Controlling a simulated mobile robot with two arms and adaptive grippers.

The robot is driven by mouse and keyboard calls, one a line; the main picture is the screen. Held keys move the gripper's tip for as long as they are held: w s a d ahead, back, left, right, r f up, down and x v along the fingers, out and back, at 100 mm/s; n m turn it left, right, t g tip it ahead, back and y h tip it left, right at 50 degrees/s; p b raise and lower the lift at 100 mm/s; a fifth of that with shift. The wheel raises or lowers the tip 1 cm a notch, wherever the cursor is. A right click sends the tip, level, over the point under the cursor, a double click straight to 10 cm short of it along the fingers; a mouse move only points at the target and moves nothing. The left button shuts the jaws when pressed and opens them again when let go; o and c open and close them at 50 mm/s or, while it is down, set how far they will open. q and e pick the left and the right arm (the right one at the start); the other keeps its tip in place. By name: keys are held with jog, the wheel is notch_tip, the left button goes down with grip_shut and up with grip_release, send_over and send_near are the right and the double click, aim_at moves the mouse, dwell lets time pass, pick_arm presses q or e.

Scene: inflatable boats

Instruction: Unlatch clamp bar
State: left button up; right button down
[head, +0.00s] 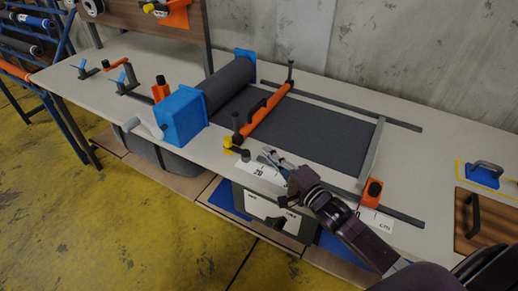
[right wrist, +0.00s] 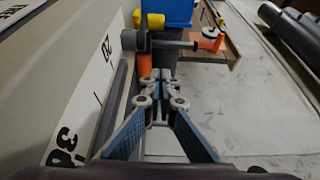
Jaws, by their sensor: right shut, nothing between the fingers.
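The orange clamp bar (head: 268,112) lies across dark grey fabric (head: 325,127) on the worktable, with a black handle along it. A dark lever (right wrist: 165,45) and an orange part (right wrist: 143,68) show just beyond the tips. My left gripper is not in view.
A blue crank housing (head: 181,117) and fabric roll (head: 228,84) stand left of the bar. Metal rails (head: 345,106) border the fabric. An orange stop (head: 372,192) sits near the front edge, close to my right arm. The left tabletop holds small clamps (head: 127,84).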

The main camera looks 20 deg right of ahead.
aim_at(237, 133)
jog(key=x, duration=0.8)
jog(key=shift+r, duration=0.1)
jog(key=a, duration=0.1)
jog(key=w+a+p, duration=0.1)
jog(key=a, duration=0.1)
jog(key=shift+s+a, duration=0.1)
jog(key=shift+a, duration=0.5)
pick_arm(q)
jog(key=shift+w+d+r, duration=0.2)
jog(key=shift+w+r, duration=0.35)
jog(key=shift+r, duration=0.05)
